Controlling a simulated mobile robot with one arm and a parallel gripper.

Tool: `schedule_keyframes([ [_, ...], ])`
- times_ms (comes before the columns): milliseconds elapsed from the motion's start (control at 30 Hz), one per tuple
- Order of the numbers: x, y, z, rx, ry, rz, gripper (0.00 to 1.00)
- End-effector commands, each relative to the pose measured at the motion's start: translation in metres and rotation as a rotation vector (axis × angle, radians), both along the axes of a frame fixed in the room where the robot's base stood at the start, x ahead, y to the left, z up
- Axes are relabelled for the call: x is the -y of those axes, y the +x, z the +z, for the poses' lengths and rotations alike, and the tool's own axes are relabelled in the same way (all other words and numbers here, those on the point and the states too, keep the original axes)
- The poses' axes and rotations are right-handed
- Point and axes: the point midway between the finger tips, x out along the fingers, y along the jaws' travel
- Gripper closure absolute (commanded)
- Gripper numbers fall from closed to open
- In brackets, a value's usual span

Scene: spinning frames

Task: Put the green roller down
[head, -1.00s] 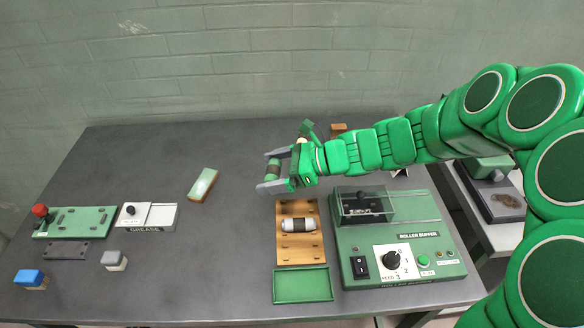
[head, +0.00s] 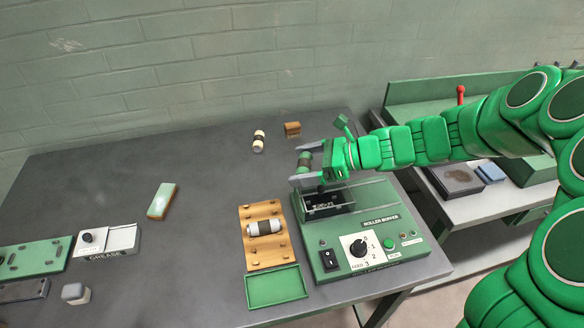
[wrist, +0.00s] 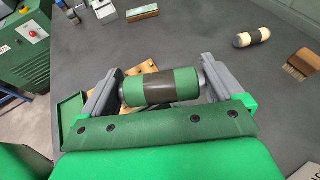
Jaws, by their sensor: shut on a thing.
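The green roller (wrist: 160,87), with a dark band round its middle, is held by its ends between the two grey fingers of my gripper (wrist: 156,90) in the wrist view. In the head view the roller (head: 304,161) shows in my gripper (head: 303,168), above the back of the roller buffer (head: 360,230). A wooden rack (head: 265,208) left of the buffer holds a white roller (head: 265,228) with a dark band. A green tray (head: 276,287) in front of the rack is empty. I cannot tell how high the held roller is above what lies below.
A cream roller with a dark band (head: 259,141) and a wooden brush (head: 292,129) are at the back of the table. A green-topped block (head: 162,201) and the grease box (head: 108,240) are at left. Bare table lies between block and rack.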

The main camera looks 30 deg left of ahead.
Motion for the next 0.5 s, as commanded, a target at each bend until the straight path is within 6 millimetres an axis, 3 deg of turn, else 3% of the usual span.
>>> schedule_keyframes([
  [500,-0.047,0.048,-0.031,-0.001,0.0,0.002,0.41],
])
